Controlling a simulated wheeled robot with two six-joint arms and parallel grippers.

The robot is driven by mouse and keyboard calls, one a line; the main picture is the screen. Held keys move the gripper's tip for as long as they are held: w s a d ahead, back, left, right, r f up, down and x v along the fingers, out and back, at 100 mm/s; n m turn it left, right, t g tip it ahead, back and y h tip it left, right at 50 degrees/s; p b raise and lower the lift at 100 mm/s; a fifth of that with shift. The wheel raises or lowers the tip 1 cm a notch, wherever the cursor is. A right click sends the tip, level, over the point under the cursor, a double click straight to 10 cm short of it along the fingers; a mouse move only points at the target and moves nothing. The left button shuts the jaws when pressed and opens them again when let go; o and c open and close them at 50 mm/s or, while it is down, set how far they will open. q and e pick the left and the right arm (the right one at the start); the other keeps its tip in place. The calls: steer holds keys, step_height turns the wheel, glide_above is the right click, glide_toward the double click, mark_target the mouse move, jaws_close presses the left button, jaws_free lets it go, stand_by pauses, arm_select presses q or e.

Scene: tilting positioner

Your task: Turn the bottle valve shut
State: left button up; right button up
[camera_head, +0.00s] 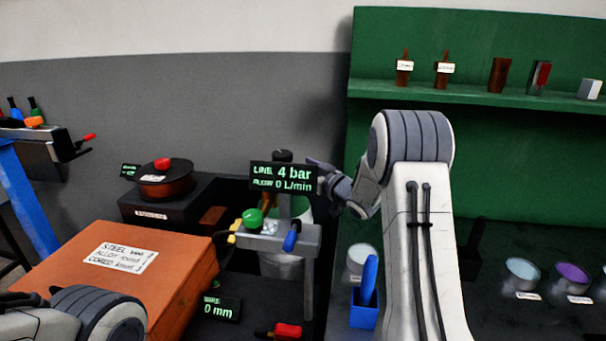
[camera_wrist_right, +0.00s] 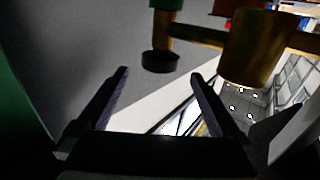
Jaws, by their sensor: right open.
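A dark round knob on a post (camera_head: 283,156) stands above the display in the head view; I cannot tell for sure that it is the bottle valve. In the right wrist view a brass fitting (camera_wrist_right: 252,48) has a side pipe and a black round end (camera_wrist_right: 160,62), with a green part (camera_wrist_right: 165,4) at the top edge. My right gripper (camera_head: 318,172) is at the display's right edge. In the wrist view its open fingers (camera_wrist_right: 158,76) are empty, and the black end lies beyond and between their tips. My left forearm shows at the lower left; its gripper is out of view.
The display (camera_head: 284,178) reads 4 bar, 0 L/min and hides part of the fittings. A grey bracket (camera_head: 262,240) carries a green knob (camera_head: 253,217) and a blue handle (camera_head: 291,236). An orange box (camera_head: 130,275) is at left. A blue cup (camera_head: 364,308) stands near my right arm.

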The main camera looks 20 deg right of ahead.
mark_target(285, 157)
steer(key=shift+s+d, duration=0.15)
steer(key=shift+s, duration=0.5)
steer(key=w+d+n+g+y+p, duration=0.2)
steer(key=d+n+g+y+p, duration=0.25)
steer(key=y+p, duration=0.25)
steer(key=shift+n+t, duration=0.25)
steer(key=shift+n, duration=0.1)
steer(key=p+x, duration=0.3)
steer(key=x, duration=0.6)
steer(key=shift+w+a+r, duration=0.1)
steer(key=shift+a+r, duration=0.05)
steer(key=shift+a, duration=0.2)
steer(key=shift+w+a, duration=0.25)
steer(key=shift+w, duration=0.05)
steer(key=shift+c, duration=0.3)
